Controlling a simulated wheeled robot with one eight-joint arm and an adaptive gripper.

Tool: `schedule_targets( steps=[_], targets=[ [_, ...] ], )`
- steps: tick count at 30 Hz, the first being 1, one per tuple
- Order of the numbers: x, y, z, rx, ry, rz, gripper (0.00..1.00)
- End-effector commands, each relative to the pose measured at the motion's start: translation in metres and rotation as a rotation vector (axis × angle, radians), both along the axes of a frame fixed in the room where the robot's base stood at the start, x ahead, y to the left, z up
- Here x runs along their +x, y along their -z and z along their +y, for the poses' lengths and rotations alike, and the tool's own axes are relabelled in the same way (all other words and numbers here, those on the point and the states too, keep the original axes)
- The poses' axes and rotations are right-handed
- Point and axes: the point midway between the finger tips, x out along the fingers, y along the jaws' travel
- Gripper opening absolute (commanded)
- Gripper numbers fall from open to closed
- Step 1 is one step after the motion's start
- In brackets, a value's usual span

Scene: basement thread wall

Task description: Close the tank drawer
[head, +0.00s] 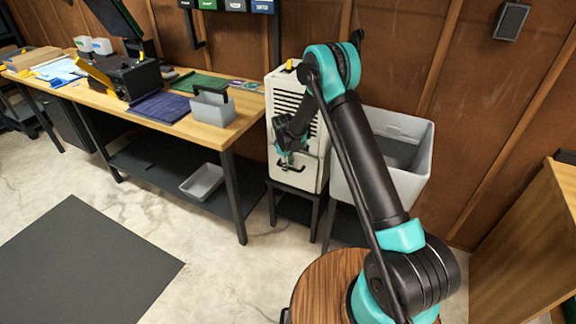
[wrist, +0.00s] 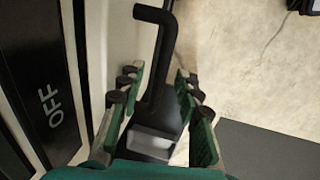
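A tall white unit (head: 312,130) with dark slats stands on a black stand, and its tank drawer front (head: 310,172) is in the lower part of its face. My gripper (head: 291,152) is in front of that face, beside the drawer. In the wrist view, my gripper (wrist: 158,92) has its green fingers apart. A black bent handle (wrist: 160,65) runs between them, and I cannot tell whether the fingers touch it. How far the drawer stands out is hard to see because my gripper partly covers it.
A wooden workbench (head: 180,128) with a grey bin (head: 213,110) stands left of the unit. A large grey tub (head: 410,165) stands to its right, behind my arm. A black panel marked OFF (wrist: 45,95) is close on the left in the wrist view. Open floor lies in front.

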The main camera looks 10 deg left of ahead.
Motion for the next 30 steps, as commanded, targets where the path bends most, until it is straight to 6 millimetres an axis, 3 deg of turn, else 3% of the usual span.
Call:
schedule_targets(
  steps=[2, 10, 21, 30],
  targets=[
    [0.000, 0.000, 0.000, 0.000, 0.000, 0.000, 0.32],
    [0.000, 0.000, 0.000, 0.000, 0.000, 0.000, 0.00],
    [0.001, 0.000, 0.000, 0.000, 0.000, 0.000, 0.00],
    [0.025, 0.000, -0.009, 0.000, 0.000, -0.001, 0.00]
  ],
)
